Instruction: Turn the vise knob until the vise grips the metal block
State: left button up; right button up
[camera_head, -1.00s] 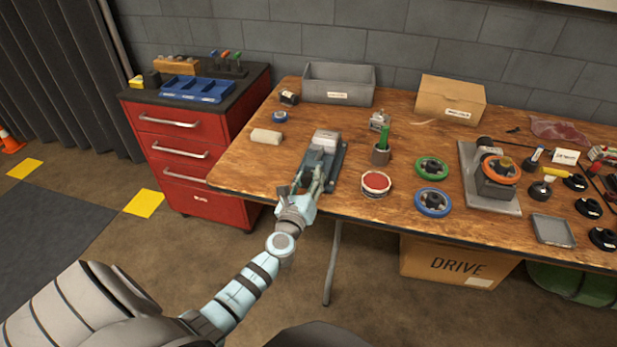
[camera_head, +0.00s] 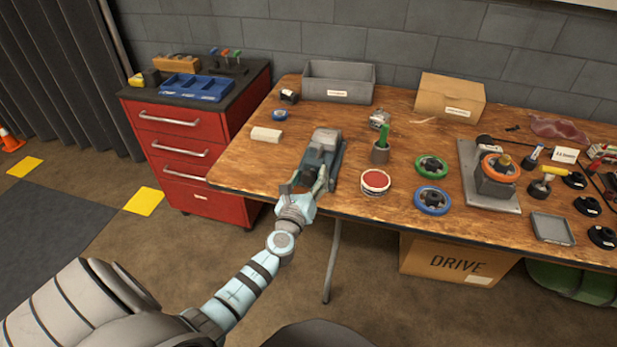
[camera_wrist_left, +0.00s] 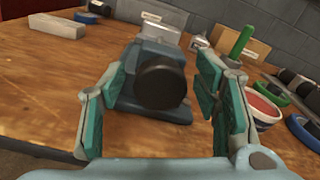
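The blue-grey vise (camera_head: 331,178) stands near the front edge of the wooden table. Its round black knob (camera_wrist_left: 161,82) faces the left wrist camera. The metal block (camera_head: 325,138) sits at the top of the vise; in the left wrist view it shows as a grey block (camera_wrist_left: 154,46) behind the knob, and its contact with the jaws is hidden. My left gripper (camera_head: 306,179) is at the knob end of the vise. In the left wrist view, its fingers (camera_wrist_left: 159,80) are spread on either side of the knob, with gaps on both sides. My right gripper is out of view.
A pale block (camera_head: 266,135) and blue tape roll (camera_head: 280,115) lie left of the vise. A grey bin (camera_head: 338,82) is behind.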

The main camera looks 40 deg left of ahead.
pick_arm(q)
jog(key=v, duration=1.2)
